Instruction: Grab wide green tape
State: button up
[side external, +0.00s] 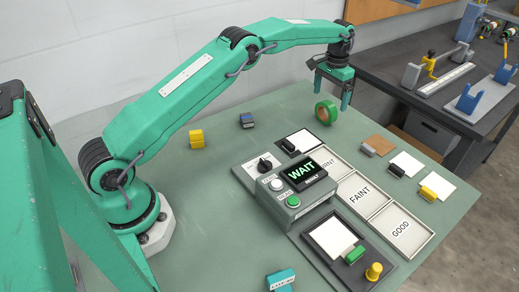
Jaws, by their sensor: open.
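The wide green tape (326,112) is a green roll near the far edge of the green table, with a tan inner ring showing. It seems to stand on its edge. My gripper (332,92) hangs from the outstretched arm, pointing down, with its fingers apart. It is just above and around the top of the roll in this view. One finger shows to the left of the roll and one to the right. I cannot tell whether a finger touches the tape.
A control box (293,188) reading WAIT stands mid-table, beside trays labelled FAINT (361,196) and GOOD (401,229). A dark bench (400,70) adjoins at the right.

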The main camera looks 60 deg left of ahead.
aim_at(329, 103)
jog(key=shift+a+f, duration=0.2)
jog(key=shift+f, duration=3.75)
jog(key=c, duration=1.1)
jog(key=shift+r, duration=0.15)
jog(key=shift+r, duration=0.9)
jog(key=shift+s+d+r, duration=0.1)
jog(key=shift+d+r, duration=0.05)
jog(key=shift+r, duration=0.5)
jog(key=shift+s+d+r, duration=0.1)
jog(key=shift+r, duration=0.5)
jog(key=s+d+r, duration=0.1)
jog(key=d+r, duration=0.1)
jog(key=d, duration=0.1)
jog(key=s+d+r, duration=0.2)
jog(key=d, duration=0.1)
jog(key=s+d+r, duration=0.2)
jog(key=d, duration=0.2)
jog(key=shift+r, duration=0.25)
